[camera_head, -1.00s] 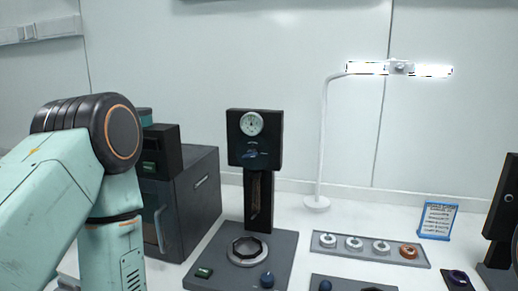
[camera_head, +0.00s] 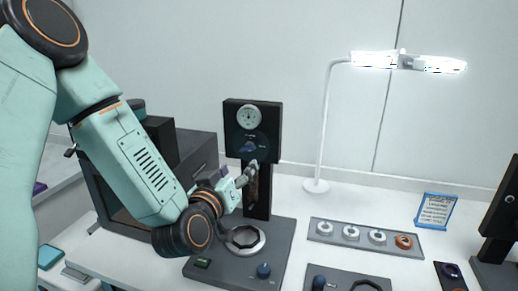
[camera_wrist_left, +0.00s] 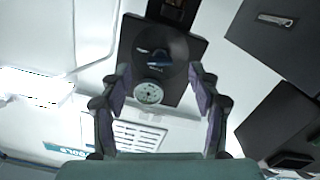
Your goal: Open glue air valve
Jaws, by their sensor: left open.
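Nothing is held. My right gripper is not in view.
A dark box unit (camera_head: 203,160) stands behind my left arm. A tray with several rings (camera_head: 340,247) and a white lamp (camera_head: 318,186) are at the right.

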